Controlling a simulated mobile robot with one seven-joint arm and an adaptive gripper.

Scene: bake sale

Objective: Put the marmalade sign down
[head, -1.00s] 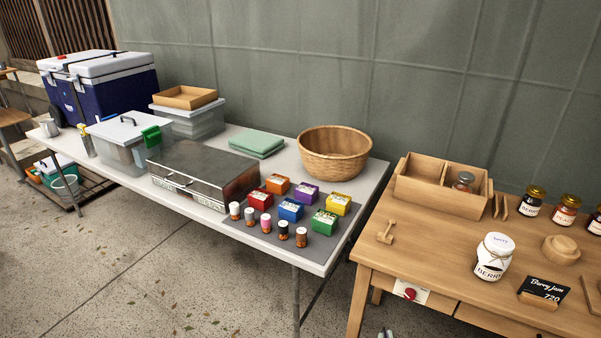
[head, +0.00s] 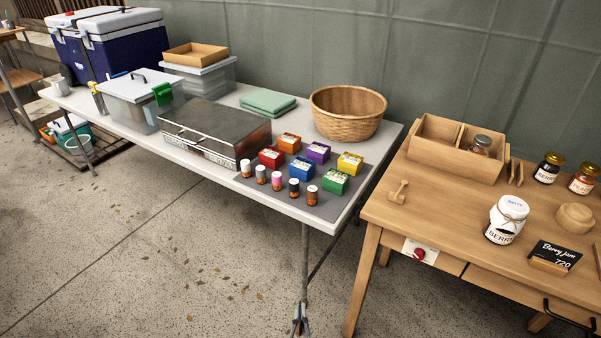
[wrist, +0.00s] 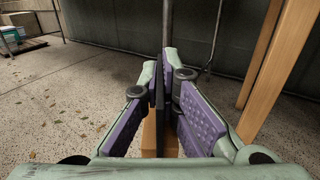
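My gripper (wrist: 163,100) shows in the wrist view with its purple pads close around a thin dark panel (wrist: 159,88) with a wooden base (wrist: 150,138). This looks like the marmalade sign seen edge-on; its lettering is hidden. In the head view, only the tip of my gripper (head: 300,322) shows at the bottom edge, low over the concrete floor in front of the tables. A similar black sign reading "Berry jam 720" (head: 556,256) stands on the wooden table (head: 440,222), behind and to the right of my gripper.
The wooden table carries a berry jar (head: 507,222), a divided wooden box (head: 432,163), a wooden scoop (head: 398,191) and more jars. The white table (head: 225,182) holds a basket (head: 348,113), coloured boxes and small bottles. Table legs stand near my gripper. The floor at left is open.

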